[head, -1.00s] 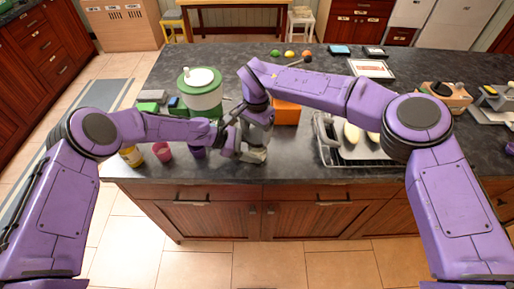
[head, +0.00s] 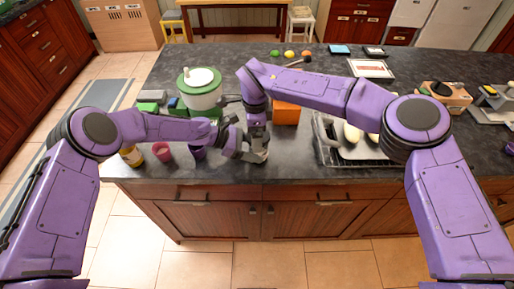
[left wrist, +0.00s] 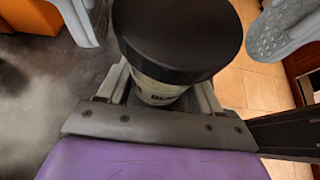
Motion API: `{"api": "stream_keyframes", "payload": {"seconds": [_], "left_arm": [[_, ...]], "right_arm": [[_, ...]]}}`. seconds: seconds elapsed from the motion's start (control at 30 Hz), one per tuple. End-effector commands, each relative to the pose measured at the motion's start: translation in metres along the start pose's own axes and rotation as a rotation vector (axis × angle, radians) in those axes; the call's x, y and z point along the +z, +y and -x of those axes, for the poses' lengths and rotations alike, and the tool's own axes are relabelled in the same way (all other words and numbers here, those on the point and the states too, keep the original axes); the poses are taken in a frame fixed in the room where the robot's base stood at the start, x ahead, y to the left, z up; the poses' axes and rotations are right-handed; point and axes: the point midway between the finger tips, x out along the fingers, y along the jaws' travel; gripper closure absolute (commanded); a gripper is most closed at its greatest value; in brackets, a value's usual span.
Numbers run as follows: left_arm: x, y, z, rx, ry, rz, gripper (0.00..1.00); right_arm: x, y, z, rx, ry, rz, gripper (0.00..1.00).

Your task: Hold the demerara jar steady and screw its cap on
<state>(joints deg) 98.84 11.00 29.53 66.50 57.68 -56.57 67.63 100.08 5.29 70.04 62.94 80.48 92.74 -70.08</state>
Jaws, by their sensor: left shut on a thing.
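The demerara jar (left wrist: 160,92) is pale with a printed label and stands between my left gripper's fingers. My left gripper (head: 257,152) is shut on the jar near the counter's front edge. The wide black cap (left wrist: 185,35) sits over the top of the jar; how far it is threaded cannot be seen. My right gripper (head: 257,133) points down from above at the same spot. In the left wrist view its two grey fingers stand on either side of the cap, spread and apart from it. In the head view the jar is mostly hidden by the grippers.
An orange box (head: 287,113) stands just behind the grippers. A green and white container (head: 201,92) stands at the back left. Pink (head: 162,152) and yellow (head: 131,156) cups are to the left. A wire rack (head: 330,150) lies to the right.

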Motion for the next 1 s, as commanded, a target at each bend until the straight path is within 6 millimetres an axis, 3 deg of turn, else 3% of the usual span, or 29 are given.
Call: {"api": "stream_keyframes", "payload": {"seconds": [0.27, 0.8, 1.0], "left_arm": [[-0.002, 0.000, 0.001, 0.001, 0.002, 0.001, 0.90], [-0.003, 0.000, 0.001, 0.001, 0.003, 0.002, 0.90], [-0.003, 0.000, 0.001, 0.001, 0.003, 0.002, 0.90]], "right_arm": [[-0.002, -0.002, 0.002, -0.003, 0.003, -0.002, 0.08], [-0.003, -0.002, 0.048, -0.005, 0.005, -0.003, 0.08], [-0.003, -0.002, 0.051, -0.003, 0.004, -0.003, 0.08]]}}
